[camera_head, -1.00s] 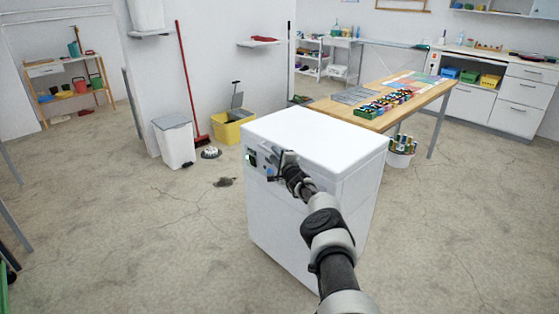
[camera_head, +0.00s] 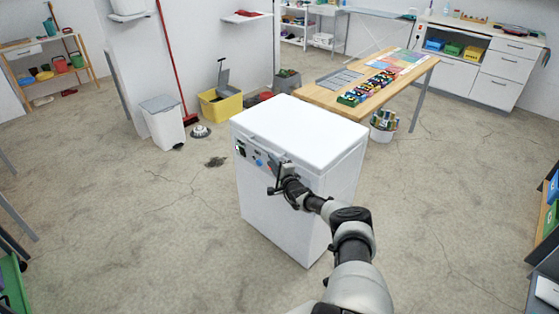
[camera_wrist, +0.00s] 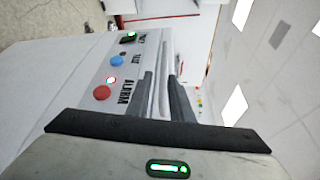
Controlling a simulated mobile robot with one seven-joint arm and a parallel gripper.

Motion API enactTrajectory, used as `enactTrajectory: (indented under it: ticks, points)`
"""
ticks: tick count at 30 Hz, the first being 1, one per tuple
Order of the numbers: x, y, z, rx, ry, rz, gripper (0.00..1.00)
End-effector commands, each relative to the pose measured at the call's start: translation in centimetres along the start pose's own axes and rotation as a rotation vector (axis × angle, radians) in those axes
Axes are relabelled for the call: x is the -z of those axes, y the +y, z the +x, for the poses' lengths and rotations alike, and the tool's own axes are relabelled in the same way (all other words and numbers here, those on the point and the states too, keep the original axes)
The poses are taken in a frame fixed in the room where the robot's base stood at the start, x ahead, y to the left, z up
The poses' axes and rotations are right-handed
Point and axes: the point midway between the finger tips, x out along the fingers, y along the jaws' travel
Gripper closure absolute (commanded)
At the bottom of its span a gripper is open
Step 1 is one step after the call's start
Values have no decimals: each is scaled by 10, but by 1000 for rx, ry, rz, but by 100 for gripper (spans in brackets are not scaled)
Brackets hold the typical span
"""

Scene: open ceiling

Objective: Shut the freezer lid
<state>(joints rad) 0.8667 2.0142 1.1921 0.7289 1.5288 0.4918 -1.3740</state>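The white chest freezer (camera_head: 282,212) stands on the floor in the middle of the head view. Its white lid (camera_head: 300,132) lies flat over the top and looks down or nearly so; I cannot tell whether a thin gap remains at the front. My gripper (camera_head: 281,172) is at the freezer's front, by the control panel (camera_head: 258,160) just below the lid's front edge. In the wrist view, the gripper's two dark fingers (camera_wrist: 162,98) are apart, with a pale strip of the freezer's rim showing between them. Contact is unclear. The panel's red and blue buttons show beside them.
A wooden table (camera_head: 325,98) with colored items stands behind the freezer at right. A white bucket (camera_head: 383,127) is beneath it. A white bin (camera_head: 163,122) and yellow box (camera_head: 221,104) stand at back left. The floor left of the freezer is mostly clear.

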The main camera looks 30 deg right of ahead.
Motion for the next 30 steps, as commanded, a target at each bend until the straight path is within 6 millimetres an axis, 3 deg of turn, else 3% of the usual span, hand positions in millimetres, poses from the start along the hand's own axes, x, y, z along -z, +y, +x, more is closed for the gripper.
enactTrajectory:
  ticks: [1,6,12,30]
  points:
    - [0,-10,-13,0,3,7,80]
    - [-1,-8,-45,2,2,6,80]
    - [0,-3,-66,3,-1,0,80]
    - [-2,-4,-68,5,-4,-3,80]
